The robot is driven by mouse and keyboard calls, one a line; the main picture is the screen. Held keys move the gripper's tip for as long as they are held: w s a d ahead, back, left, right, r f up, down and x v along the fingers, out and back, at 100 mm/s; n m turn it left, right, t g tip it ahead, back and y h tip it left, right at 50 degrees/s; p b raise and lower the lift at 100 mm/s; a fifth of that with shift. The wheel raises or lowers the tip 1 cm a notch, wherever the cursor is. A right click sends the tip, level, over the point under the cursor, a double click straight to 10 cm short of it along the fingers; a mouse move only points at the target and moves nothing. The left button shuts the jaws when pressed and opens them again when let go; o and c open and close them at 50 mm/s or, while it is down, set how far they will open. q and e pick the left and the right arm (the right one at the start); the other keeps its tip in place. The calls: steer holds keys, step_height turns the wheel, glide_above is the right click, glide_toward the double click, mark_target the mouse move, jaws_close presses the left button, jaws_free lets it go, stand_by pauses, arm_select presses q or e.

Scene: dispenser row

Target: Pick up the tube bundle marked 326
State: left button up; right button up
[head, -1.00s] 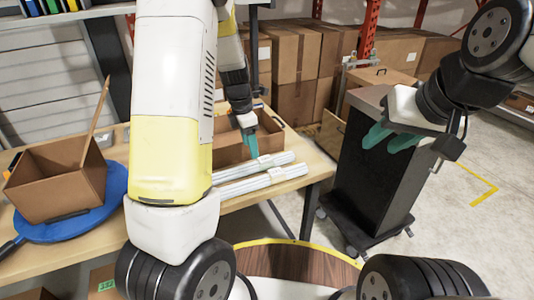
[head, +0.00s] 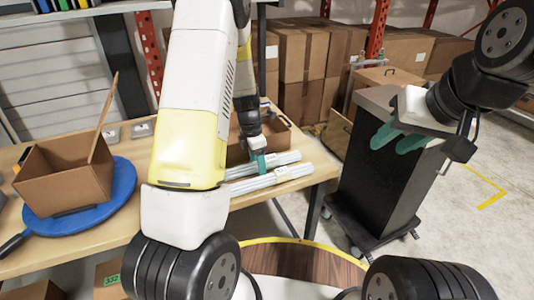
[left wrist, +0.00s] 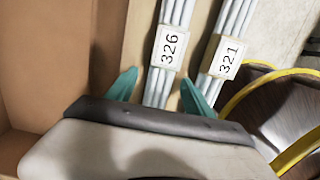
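The tube bundle marked 326 (left wrist: 164,50) is a bunch of thin pale tubes with a white label. In the head view it is the farther bundle (head: 285,158) on the wooden table. My left gripper (head: 258,164) is low over it, pointing down. In the left wrist view its teal fingers (left wrist: 157,86) are open, one on each side of the 326 bundle, with gaps beside it. Contact cannot be told. The bundle marked 321 (left wrist: 229,57) lies alongside, nearer me (head: 290,173). My right gripper (head: 397,139) is open and empty, in front of the black cabinet.
An open brown box (head: 283,138) stands just behind the bundles. Another cardboard box (head: 62,189) sits on a blue round board (head: 122,183) at the left of the table (head: 110,240). A black wheeled cabinet (head: 385,185) stands right of the table.

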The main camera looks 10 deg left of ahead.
arm_select(q)
jaws_close()
steer(key=shift+r, duration=0.15)
